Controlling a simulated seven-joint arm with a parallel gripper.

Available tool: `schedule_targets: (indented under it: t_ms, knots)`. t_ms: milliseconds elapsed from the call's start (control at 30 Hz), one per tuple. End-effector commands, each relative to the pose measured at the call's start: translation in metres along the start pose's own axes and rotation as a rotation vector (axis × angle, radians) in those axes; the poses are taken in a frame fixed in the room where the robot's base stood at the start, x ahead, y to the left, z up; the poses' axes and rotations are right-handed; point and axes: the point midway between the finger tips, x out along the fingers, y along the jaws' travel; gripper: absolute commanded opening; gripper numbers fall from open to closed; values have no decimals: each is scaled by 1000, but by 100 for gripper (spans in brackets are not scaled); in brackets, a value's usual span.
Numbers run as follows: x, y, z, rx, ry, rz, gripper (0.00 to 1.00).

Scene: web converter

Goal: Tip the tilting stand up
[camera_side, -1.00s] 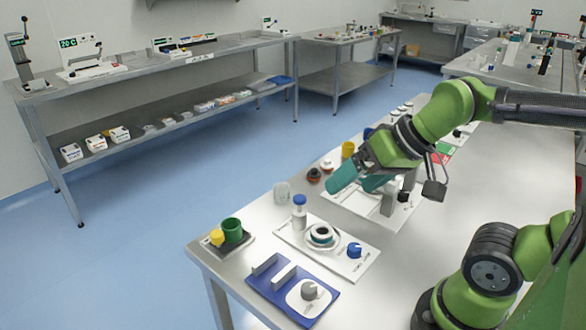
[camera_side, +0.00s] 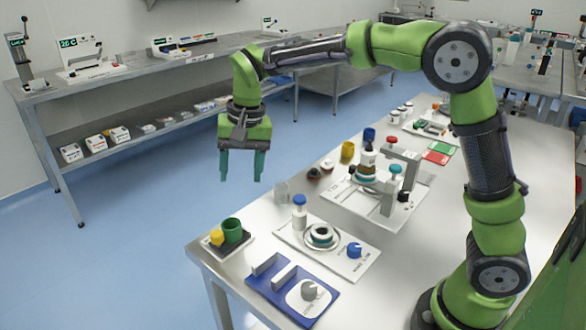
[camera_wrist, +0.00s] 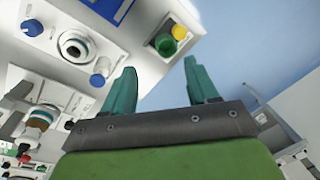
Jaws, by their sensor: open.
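I cannot tell for sure which thing is the tilting stand. One candidate is the slim dark post with a small display (camera_side: 20,58) at the left end of the back bench, standing about upright. My gripper (camera_side: 242,178) hangs over the floor gap left of the near table, fingers down, apart and empty. In the wrist view my gripper (camera_wrist: 160,72) also shows nothing between its fingers.
The back bench (camera_side: 130,80) carries several instruments. Blue floor lies between.

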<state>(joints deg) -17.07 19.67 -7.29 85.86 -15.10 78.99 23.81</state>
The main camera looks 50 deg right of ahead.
Motion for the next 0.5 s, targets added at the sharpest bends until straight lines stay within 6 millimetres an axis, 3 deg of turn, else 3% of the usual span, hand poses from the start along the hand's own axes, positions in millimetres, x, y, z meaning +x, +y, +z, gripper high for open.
schedule_targets:
  t_ms: [33, 200, 300, 400, 500]
  knots:
    - [14, -18, -7, 56, -8, 40, 58]
    - [37, -58, -21, 291, 3, 133, 58]
    - [33, -70, -25, 428, 20, 150, 58]
    - [13, -77, -26, 559, 30, 140, 58]
    - [14, -73, -21, 633, 16, 162, 58]
